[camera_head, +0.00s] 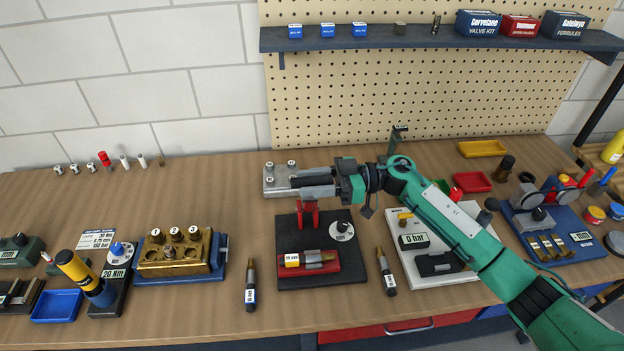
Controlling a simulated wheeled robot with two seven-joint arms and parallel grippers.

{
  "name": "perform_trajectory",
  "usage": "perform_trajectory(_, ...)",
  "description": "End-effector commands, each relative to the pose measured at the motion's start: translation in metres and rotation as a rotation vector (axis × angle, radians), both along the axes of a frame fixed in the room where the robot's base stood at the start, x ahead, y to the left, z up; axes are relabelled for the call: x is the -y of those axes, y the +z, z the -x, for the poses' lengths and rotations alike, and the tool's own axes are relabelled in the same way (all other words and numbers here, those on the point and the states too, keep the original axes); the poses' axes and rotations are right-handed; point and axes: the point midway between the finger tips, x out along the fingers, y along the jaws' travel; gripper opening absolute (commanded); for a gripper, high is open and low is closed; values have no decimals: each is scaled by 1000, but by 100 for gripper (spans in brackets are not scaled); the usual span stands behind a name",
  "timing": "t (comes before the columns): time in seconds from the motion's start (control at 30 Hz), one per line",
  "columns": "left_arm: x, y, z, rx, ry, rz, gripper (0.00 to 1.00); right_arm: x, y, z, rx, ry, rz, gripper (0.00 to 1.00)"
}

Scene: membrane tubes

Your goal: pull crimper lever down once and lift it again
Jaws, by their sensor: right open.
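The crimper stands mid-bench on a black base plate (290,236). A red upright part of the crimper (308,214) rises behind the cradle. My left gripper is not in view.
Dark-handled tools lie left (251,287) and right (386,271) of the crimper. A brass block (175,258) stands further left, and a white pressure-gauge board (428,246) lies under my right forearm.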

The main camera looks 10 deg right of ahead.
Motion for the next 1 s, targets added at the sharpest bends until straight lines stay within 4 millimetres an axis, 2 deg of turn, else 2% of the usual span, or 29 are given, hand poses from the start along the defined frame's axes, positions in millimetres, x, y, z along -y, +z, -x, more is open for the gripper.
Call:
perform_trajectory(0.1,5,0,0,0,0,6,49,0,0,0,0,0,0,43)
perform_trajectory(0.3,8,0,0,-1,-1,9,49,0,0,0,0,0,0,4)
perform_trajectory(0.33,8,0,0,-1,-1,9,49,0,0,0,0,0,0,0)
perform_trajectory(0.67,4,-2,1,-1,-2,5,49,0,-6,9,32,3,1,0)
perform_trajectory(0.87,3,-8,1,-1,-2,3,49,0,-23,32,134,4,2,0)
perform_trajectory(1.0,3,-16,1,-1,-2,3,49,0,-41,53,237,5,1,0)
